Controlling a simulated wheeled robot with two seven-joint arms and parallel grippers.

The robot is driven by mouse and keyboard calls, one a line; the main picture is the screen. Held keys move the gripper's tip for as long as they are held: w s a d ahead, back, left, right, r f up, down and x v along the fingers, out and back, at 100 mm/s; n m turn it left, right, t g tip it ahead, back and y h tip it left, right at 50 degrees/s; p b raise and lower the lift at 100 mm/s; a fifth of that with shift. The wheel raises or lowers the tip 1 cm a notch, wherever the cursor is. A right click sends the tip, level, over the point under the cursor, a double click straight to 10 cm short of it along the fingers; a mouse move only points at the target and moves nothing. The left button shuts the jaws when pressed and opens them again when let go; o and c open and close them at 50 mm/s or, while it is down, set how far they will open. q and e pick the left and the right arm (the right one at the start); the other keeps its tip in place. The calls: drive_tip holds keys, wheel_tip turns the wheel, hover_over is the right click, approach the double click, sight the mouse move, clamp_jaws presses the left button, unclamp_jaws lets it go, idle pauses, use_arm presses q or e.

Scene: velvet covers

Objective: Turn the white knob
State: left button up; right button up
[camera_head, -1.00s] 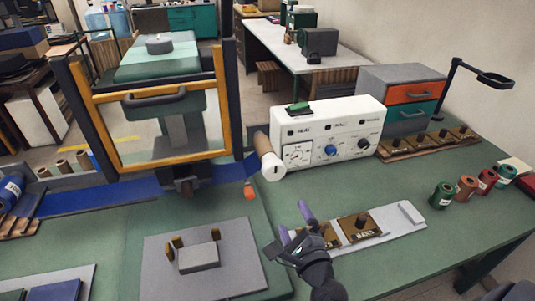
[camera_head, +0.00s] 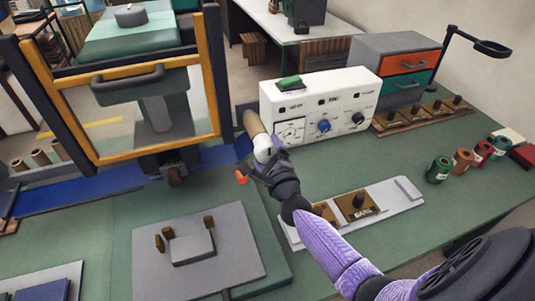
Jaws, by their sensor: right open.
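The white knob (camera_head: 261,143) is a short white cylinder at the near end of a brown roll, left of the white control box. My right arm, with a purple sleeve, comes in from the lower right. My right gripper (camera_head: 265,160) is open at the knob's near end. It hides part of the knob, so I cannot tell whether the fingers touch it. My left gripper is not in view.
The white control box (camera_head: 322,103) with a blue knob (camera_head: 323,126) stands just right of the roll. An orange-framed clear panel (camera_head: 140,110) stands to the left. A grey tray (camera_head: 400,208) lies under my forearm. Coloured spools stand at right.

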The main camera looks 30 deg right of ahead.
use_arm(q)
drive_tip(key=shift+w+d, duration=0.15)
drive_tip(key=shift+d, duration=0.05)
use_arm(e)
drive_tip(key=c, duration=1)
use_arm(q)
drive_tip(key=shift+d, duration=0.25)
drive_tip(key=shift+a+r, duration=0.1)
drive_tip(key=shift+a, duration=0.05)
use_arm(e)
drive_tip(key=shift+n, duration=0.3)
